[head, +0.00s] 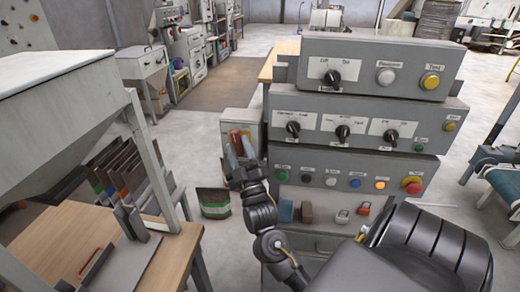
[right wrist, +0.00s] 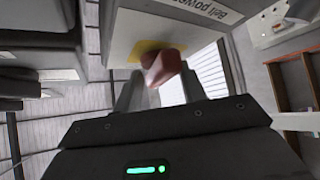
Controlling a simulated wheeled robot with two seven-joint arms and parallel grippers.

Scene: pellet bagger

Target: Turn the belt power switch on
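The belt power switch is a grey box (head: 238,117) at the left side of the control console, with a red handle. In the right wrist view, the box (right wrist: 150,28) carries a partly cut-off "Belt power" label, and the red handle (right wrist: 163,66) sticks out over a yellow plate (right wrist: 141,50). My right gripper (head: 240,160) is right at the handle. In the right wrist view, the fingertips of my right gripper (right wrist: 162,88) stand either side of the handle, very close; I cannot tell if they press on it. My left gripper is not in view.
The grey console (head: 360,112) with knobs and buttons stands close to the right of my gripper. A table (head: 75,240) with a hopper frame is at the left. A bag (head: 214,203) stands on the floor between them. My right arm covers the lower right.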

